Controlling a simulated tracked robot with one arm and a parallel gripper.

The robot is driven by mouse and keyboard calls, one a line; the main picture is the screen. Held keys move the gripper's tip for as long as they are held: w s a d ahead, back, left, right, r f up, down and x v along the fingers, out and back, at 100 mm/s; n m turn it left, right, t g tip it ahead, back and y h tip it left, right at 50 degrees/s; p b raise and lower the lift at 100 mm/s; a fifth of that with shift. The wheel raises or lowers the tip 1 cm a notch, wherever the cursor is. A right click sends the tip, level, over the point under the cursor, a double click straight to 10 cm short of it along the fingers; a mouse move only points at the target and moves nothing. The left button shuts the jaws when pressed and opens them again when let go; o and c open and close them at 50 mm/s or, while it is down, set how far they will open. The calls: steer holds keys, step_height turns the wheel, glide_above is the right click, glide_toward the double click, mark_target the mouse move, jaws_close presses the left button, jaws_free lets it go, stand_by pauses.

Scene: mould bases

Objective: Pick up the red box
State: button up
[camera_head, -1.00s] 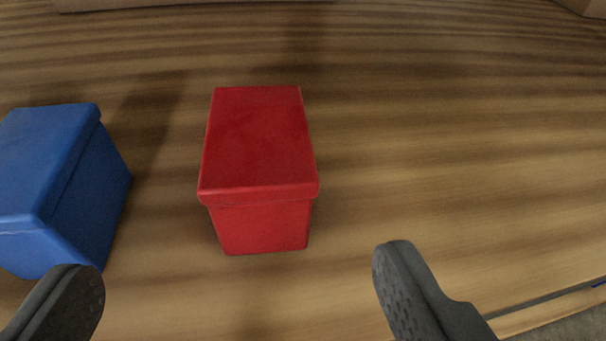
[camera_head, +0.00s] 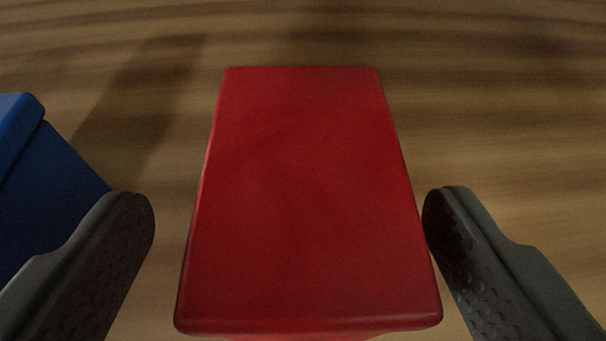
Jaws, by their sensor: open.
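The red box (camera_head: 308,195) stands on the wooden surface in the middle of the view, its lid facing me. Its near side is almost wholly out of sight below the lid. My gripper (camera_head: 290,215) is open, with one dark grey finger to the left of the box and one to the right. The right finger is very close to the box's right edge; whether it touches cannot be told. A wider gap shows between the left finger and the box.
A blue box (camera_head: 50,180) stands to the left, partly out of view, just beyond my left finger. The wooden surface (camera_head: 500,120) behind and to the right of the red box is clear.

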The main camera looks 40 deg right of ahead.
steer(key=shift+p+x, duration=0.45)
steer(key=shift+x, duration=1.75)
steer(key=shift+s+d, duration=0.1)
steer(key=c, duration=1.3)
steer(key=shift+r, duration=0.1)
